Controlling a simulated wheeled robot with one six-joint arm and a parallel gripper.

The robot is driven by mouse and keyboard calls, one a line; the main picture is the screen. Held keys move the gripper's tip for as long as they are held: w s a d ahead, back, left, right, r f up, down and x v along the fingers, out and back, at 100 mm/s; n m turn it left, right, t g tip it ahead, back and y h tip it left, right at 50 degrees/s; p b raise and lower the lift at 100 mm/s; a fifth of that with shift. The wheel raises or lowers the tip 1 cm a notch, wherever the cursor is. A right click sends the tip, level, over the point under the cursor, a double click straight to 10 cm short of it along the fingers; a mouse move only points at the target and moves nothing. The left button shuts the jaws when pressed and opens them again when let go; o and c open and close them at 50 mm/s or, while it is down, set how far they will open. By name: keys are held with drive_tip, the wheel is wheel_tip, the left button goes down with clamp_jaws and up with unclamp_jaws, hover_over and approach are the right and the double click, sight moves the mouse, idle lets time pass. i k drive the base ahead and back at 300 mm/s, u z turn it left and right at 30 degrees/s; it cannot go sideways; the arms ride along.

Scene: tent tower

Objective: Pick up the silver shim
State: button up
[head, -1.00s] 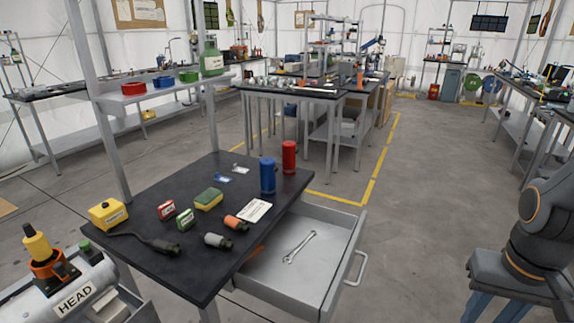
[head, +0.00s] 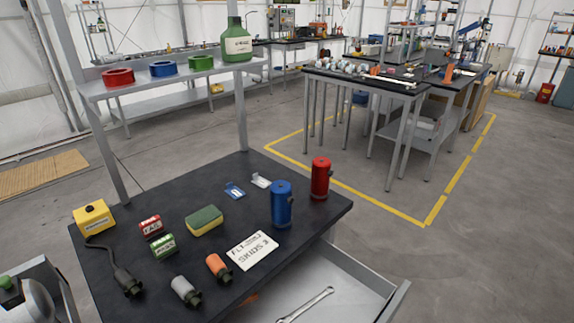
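A small bent silver piece, which looks like the silver shim (head: 260,180), lies on the dark tabletop (head: 215,258) near its back edge. A similar blue piece (head: 234,191) lies just left of it, apart from it. The blue cylinder (head: 282,204) stands to its front right, and the red cylinder (head: 320,178) stands farther right. Nothing covers the silver piece. My gripper is not in view.
A sponge (head: 205,221), a lettered card (head: 251,250), connectors (head: 186,291) and a yellow box (head: 94,217) lie on the table. An open drawer (head: 385,300) with a wrench (head: 305,304) juts out right. A shelf post (head: 242,115) rises behind the table.

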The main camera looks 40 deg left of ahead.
sight(260, 181)
drive_tip(key=i, duration=2.75)
drive_tip(key=u, duration=4.1)
drive_tip(key=i, duration=0.5)
drive_tip(key=z, duration=0.05)
